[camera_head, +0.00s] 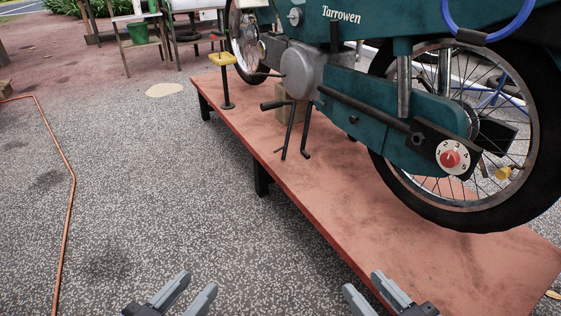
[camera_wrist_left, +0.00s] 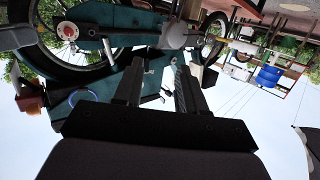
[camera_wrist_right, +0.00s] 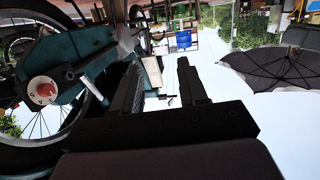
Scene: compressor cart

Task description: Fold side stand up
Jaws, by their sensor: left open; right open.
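A teal motorcycle (camera_head: 375,108) stands upright on a low red platform (camera_head: 330,205). Below its grey engine cover, two thin black stand legs (camera_head: 304,135) reach down to the platform, with small feet at the bottom; I cannot tell whether both belong to the side stand. A black peg juts out left of their tops. My left gripper (camera_head: 199,281) is open and empty at the lower left, over the paving in front of the platform. My right gripper (camera_head: 364,281) is open and empty near the platform's front edge. Both are well apart from the legs.
A wooden block (camera_head: 284,94) sits under the engine, behind the legs. A yellow-topped post (camera_head: 222,60) stands at the platform's far left. A red-and-white dial (camera_head: 453,157) is by the rear wheel.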

